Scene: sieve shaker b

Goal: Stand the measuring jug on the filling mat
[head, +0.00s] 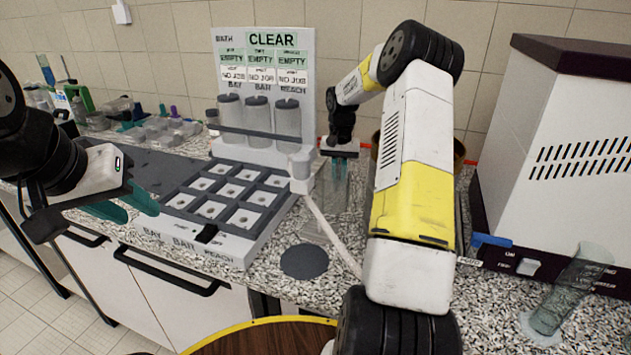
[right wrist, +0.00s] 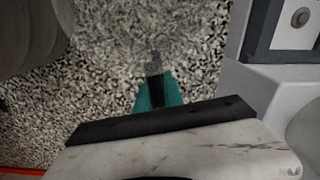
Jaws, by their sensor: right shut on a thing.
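My right gripper (head: 340,166) points down behind the mat and is shut on a clear, see-through vessel (head: 334,195), which I take to be the measuring jug. The jug is hard to make out, and I cannot tell whether its base touches the worktop. In the right wrist view the teal fingers (right wrist: 157,88) are close together on a thin dark part. My left gripper (head: 125,207) is open and empty, left of the tray.
The compartment tray (head: 180,247) and an upright board (head: 265,145) with cylinders stand left of the jug. A white machine (head: 560,150) stands at the right, with a clear glass cylinder (head: 572,285) before it. The mat's surface is bare.

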